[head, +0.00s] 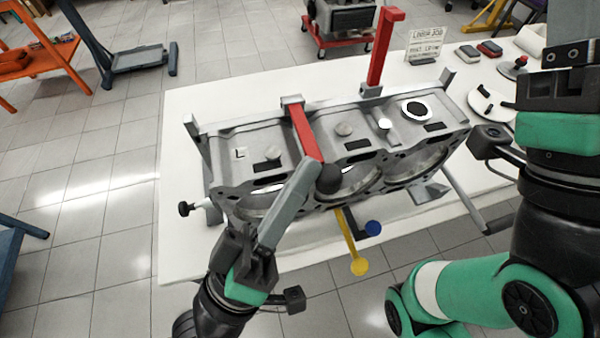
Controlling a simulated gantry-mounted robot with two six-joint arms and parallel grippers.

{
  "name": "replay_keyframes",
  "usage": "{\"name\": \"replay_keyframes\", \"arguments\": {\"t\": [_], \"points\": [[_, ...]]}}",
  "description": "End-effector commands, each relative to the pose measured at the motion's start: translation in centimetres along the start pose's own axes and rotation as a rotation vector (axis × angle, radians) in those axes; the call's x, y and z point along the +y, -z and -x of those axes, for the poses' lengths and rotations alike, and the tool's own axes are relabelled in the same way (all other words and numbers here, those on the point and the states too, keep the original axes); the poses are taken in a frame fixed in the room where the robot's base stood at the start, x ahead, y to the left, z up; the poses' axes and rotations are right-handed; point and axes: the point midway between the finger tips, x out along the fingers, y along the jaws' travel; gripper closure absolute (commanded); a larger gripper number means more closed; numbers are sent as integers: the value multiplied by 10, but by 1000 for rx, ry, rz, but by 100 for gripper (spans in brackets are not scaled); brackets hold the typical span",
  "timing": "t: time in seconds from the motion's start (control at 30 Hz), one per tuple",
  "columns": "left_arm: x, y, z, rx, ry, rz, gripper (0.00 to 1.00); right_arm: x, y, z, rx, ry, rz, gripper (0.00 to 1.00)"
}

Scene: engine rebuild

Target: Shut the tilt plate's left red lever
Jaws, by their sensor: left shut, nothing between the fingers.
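The left red lever (305,131) lies low across the top of the grey engine block (270,136), its end towards me. A black ball knob (330,178) shows at its near end. The right red lever (385,48) stands upright at the block's back edge. My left gripper (312,168) is shut and empty, its fingertips at the near end of the left lever, beside the knob. Whether they touch is hard to tell. My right gripper (574,25) is at the upper right, away from the levers, and its fingertips are cut off by the frame.
The block is on a white table (180,245). A yellow lever (352,245) and a blue-ended one (372,229) hang at its near side. A sign (426,44), a round plate (490,103) and small parts are at the right. Bare table shows left of the block.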

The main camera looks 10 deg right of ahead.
Motion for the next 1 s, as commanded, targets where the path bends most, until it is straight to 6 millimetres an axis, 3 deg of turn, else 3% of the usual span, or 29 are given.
{"name": "replay_keyframes", "arguments": {"t": [0.73, 0.87, 1.0], "points": [[0, 0, 0, 0, 0, 0, 100, 0, 0, 0, 0, 0, 0, 51], [5, 8, -4, 1, -1, -1, 100, 0, 5, -6, 0, 0, 0, 51], [17, 29, -16, 1, -2, -2, 100, 0, 18, -19, 0, 0, 0, 51]]}}
